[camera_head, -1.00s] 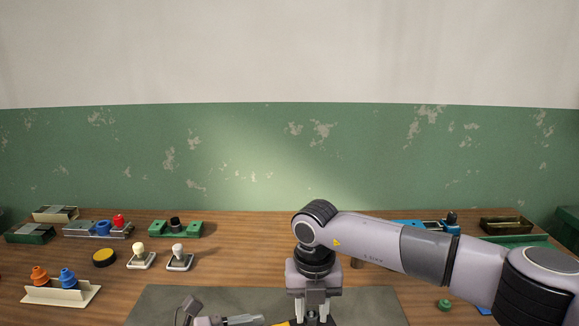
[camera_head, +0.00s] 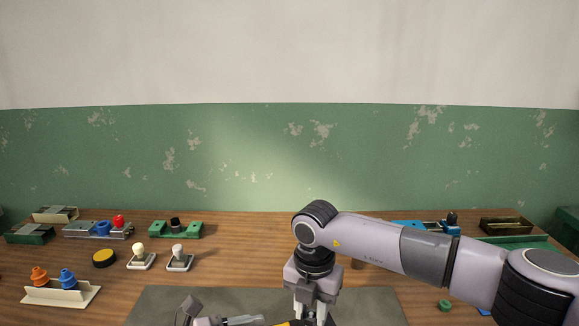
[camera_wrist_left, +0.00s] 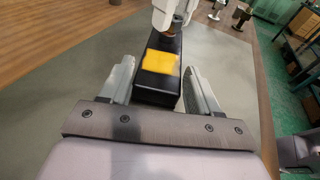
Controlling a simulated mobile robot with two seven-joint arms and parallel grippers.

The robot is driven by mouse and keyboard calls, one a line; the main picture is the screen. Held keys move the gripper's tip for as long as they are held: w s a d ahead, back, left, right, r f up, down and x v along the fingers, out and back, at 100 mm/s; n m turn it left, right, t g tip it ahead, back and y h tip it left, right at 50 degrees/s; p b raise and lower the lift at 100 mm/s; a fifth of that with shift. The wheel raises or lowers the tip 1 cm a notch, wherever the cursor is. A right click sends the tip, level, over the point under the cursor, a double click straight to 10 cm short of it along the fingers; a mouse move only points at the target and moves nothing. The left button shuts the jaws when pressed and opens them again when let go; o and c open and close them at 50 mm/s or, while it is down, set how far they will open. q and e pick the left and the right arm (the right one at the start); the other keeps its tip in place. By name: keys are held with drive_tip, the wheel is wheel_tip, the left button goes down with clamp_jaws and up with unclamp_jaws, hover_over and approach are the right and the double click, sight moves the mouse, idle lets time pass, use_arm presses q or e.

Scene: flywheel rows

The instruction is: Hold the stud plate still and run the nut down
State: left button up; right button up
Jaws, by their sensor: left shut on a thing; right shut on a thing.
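The stud plate (camera_wrist_left: 161,72), a black block with a yellow patch on top, sits between the two fingers of my left gripper (camera_wrist_left: 160,88) in the left wrist view. That gripper is shut on it, low over the grey mat. In the head view my left gripper (camera_head: 245,320) shows only at the bottom edge. My right gripper (camera_head: 309,318) points straight down over the plate's far end. In the left wrist view its pale fingers (camera_wrist_left: 173,14) are shut on the brownish nut (camera_wrist_left: 173,30). The fingers partly hide the nut, and the stud under it is hidden.
The grey mat (camera_head: 180,305) lies around the work. To the left stand a cream rack (camera_head: 60,294) with orange and blue pieces, a yellow-topped disc (camera_head: 104,258) and two small pale knobbed pieces (camera_head: 179,260). A green ring (camera_head: 444,305) lies right, below my right arm.

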drive_tip(key=m, duration=0.5)
idle(0.3)
drive_tip(key=o, duration=0.7)
drive_tip(key=shift+o, duration=0.2)
drive_tip(key=shift+r, duration=1.5)
